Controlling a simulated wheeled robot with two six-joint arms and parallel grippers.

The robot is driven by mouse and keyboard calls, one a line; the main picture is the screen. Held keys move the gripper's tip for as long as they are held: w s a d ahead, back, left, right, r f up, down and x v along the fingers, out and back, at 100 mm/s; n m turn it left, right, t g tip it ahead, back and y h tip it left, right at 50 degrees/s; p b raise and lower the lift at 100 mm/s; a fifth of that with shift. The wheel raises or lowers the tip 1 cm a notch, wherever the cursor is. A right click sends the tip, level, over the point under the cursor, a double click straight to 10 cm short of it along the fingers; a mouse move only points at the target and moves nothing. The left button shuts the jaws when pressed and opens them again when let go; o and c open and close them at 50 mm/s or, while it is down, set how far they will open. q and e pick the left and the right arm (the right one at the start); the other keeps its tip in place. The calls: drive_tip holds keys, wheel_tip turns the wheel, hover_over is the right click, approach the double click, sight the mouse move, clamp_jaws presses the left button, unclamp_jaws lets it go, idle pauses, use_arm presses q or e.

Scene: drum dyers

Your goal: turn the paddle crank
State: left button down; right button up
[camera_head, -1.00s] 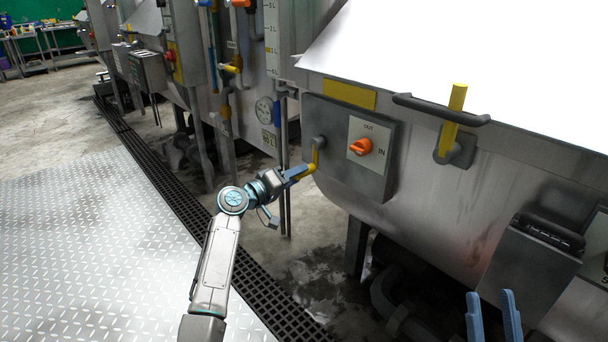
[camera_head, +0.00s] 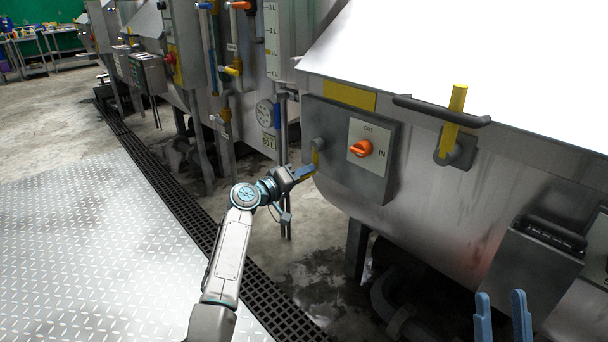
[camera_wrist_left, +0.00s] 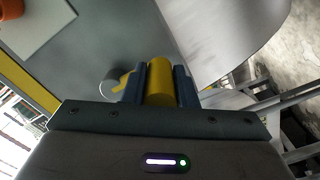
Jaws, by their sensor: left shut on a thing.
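The paddle crank (camera_head: 316,152) sits on the left side of a grey control box on the front of the steel vat. It has a grey hub and a yellow arm, with a yellow handle (camera_wrist_left: 160,84) at its end. My left gripper (camera_head: 306,172) is shut on this handle. In the left wrist view the blue fingers lie on both sides of the handle, and the hub (camera_wrist_left: 112,82) is to the left behind them. My right gripper (camera_head: 503,314) is at the bottom right edge, its two blue fingers apart and empty.
The control box (camera_head: 345,182) carries an orange IN/OUT knob (camera_head: 360,148), right of the crank. A yellow lever (camera_head: 452,120) and a dark bar handle (camera_head: 442,109) are further right. Pipes and a gauge (camera_head: 265,113) stand to the left. A floor grate (camera_head: 190,200) runs below.

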use_arm(q)
drive_tip(key=shift+s+d+r+n+p, duration=0.15)
drive_tip(key=shift+s+d+n+p, duration=0.2)
drive_tip(key=shift+n+p, duration=0.5)
use_arm(e)
wheel_tip(320, 180, down, 13)
drive_tip(key=w+m+g+h+p, duration=0.1)
drive_tip(key=w+m+g+h, duration=0.1)
drive_tip(key=g, duration=0.7)
use_arm(q)
drive_tip(key=shift+s+d+r+n+p, duration=0.1)
drive_tip(key=shift+s+d+n+p, duration=0.3)
drive_tip(key=shift+n+p, duration=0.45)
drive_tip(key=shift+s+d+r+n+p, duration=0.15)
drive_tip(key=shift+s+d+n+p, duration=0.15)
drive_tip(key=shift+n+p, duration=0.45)
drive_tip(key=shift+s+d+r+n+p, duration=0.1)
drive_tip(key=shift+s+d+n+p, duration=0.1)
drive_tip(key=shift+n+p, duration=0.45)
drive_tip(key=shift+s+d+r+n+p, duration=0.1)
drive_tip(key=shift+s+d+n+p, duration=0.1)
drive_tip(key=shift+n+p, duration=0.45)
use_arm(e)
drive_tip(key=s+f+g, duration=0.9)
drive_tip(key=f+g, duration=0.2)
drive_tip(key=shift+s+n+g, duration=0.2)
drive_tip(key=shift+n+g, duration=0.1)
